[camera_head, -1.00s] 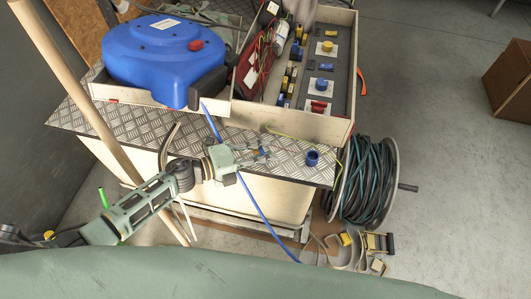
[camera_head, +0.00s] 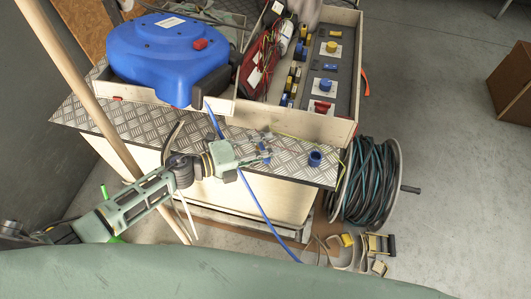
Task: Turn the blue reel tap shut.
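The blue reel (camera_head: 165,62) sits in the beige tray at the upper left. A small red part (camera_head: 200,44) is on its top; I cannot tell whether this is the tap. A blue hose (camera_head: 248,190) runs down from the reel's front, over the bench edge and behind my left gripper. My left gripper (camera_head: 265,149) is over the chequered metal bench top, in front of the reel and apart from it. Its fingers look spread, with a small blue patch near the tips that is too small to identify. My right gripper is not in view.
A blue cup-like piece (camera_head: 315,158) stands on the bench top (camera_head: 150,126), right of my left gripper. A parts box (camera_head: 334,127) holds coloured switches and wires. A wooden pole (camera_head: 88,100) leans at the left. A cable drum (camera_head: 372,180) stands at the right, beside open floor.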

